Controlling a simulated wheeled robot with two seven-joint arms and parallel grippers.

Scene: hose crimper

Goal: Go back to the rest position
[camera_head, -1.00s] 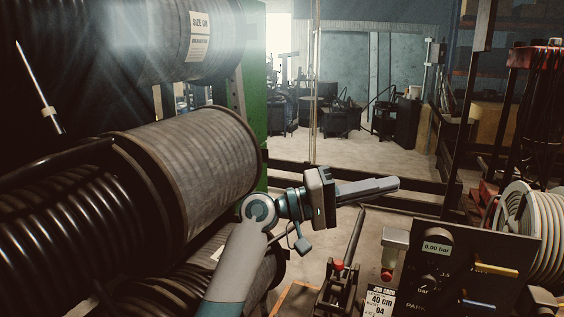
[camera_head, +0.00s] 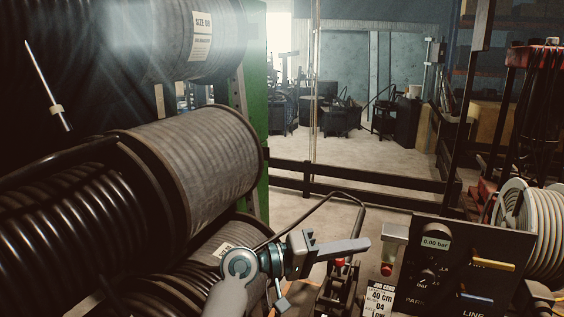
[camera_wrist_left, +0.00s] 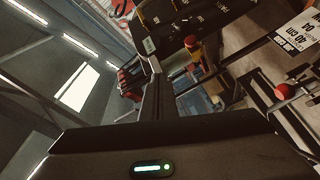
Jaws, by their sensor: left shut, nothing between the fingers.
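My left gripper (camera_head: 345,248) is low in the middle of the head view, its arm coming up from the bottom. Its fingers are shut with nothing between them and point right, toward the control panel. In the left wrist view the shut fingers (camera_wrist_left: 158,95) point up the picture. My right gripper does not show in either view.
A black control panel (camera_head: 460,262) reading 0.00 bar stands at the lower right, with a job card (camera_head: 380,298) beside it. Large hose reels (camera_head: 205,160) fill the left. A coiled pale hose (camera_head: 545,235) is at the right edge. Open floor (camera_head: 350,158) lies beyond a dark rail.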

